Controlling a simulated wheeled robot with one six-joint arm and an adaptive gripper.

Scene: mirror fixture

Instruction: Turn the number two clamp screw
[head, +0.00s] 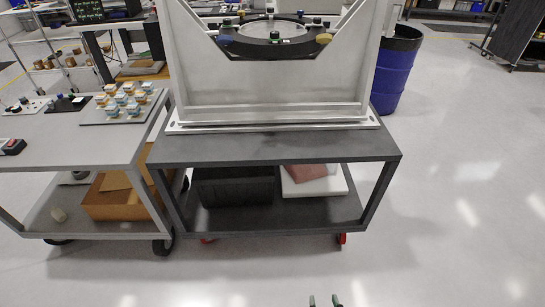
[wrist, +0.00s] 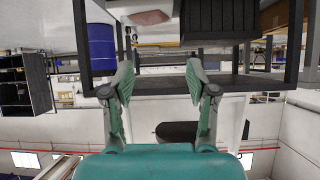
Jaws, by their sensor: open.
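The mirror fixture (head: 265,90) is a large grey frame standing on a dark cart. Its black ring (head: 258,48) shows at the top with small knobs around it. A yellow knob (head: 323,38) sits at the ring's right and a blue knob (head: 226,39) at its left. Other small knobs are at the back. I cannot read any numbers, so I cannot tell which is the number two clamp screw. My gripper (head: 325,301) shows only its fingertips at the bottom edge, well in front of the cart. In the wrist view my gripper (wrist: 159,76) is open and empty.
The dark cart (head: 270,147) carries a black crate (head: 235,190) on its lower shelf. A grey cart (head: 60,140) with small blocks stands close at left. A blue barrel (head: 396,72) is behind at right. The floor (head: 460,200) in front and at right is clear.

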